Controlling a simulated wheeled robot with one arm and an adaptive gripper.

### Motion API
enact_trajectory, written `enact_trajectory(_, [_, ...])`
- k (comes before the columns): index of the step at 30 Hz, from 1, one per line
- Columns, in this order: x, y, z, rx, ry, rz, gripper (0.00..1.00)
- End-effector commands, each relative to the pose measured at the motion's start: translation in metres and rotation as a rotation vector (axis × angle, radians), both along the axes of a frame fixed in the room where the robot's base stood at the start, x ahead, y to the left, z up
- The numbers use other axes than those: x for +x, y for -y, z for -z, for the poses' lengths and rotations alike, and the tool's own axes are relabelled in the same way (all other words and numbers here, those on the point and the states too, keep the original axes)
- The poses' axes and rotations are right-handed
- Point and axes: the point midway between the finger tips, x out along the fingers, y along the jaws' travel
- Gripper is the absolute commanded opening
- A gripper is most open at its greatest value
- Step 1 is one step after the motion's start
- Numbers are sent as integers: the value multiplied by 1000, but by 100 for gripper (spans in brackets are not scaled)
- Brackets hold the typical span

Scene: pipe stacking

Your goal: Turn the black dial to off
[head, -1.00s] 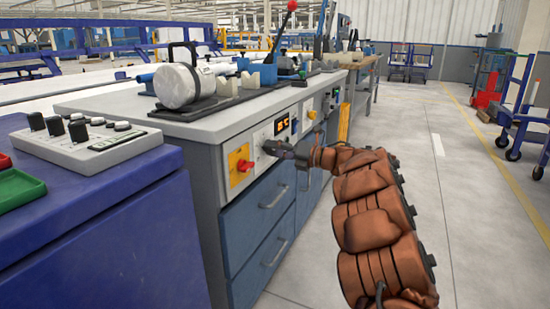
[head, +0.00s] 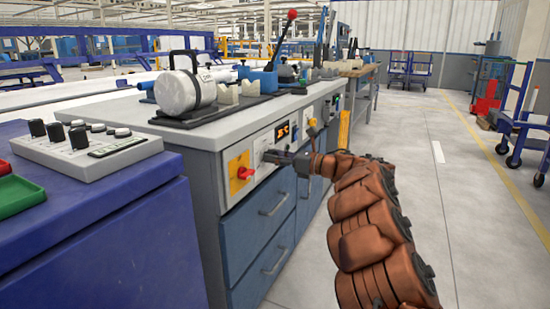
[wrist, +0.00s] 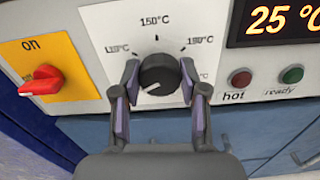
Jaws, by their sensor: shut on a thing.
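The black dial (wrist: 158,74) sits on a white panel in the wrist view, with marks around it, one reading 150 °C at the top. A small white mark shows on its lower left face. I cannot read any "off" label; the area below the dial is covered by my gripper. My gripper (wrist: 158,85) has one finger on each side of the dial and is shut on it. In the head view my gripper (head: 272,157) is at the cabinet's front panel and largely hides the dial.
A red switch (wrist: 42,80) on a yellow plate marked "on" is left of the dial. A display (wrist: 283,22) reads 25 °C. Blue drawers (head: 258,223) lie below.

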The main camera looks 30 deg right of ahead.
Motion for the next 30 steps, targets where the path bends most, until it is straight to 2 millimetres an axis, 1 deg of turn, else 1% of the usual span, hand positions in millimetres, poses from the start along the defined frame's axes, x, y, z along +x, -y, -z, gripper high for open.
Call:
enact_trajectory(8, [0,-2,1,-64,34,-5,8])
enact_trajectory(22, [0,-2,1,-72,41,-6,8])
enact_trajectory(23, [0,-2,1,-72,41,-5,46])
enact_trajectory(29, [0,-1,0,-72,42,-3,67])
enact_trajectory(30, [0,-1,0,-72,42,-3,67])
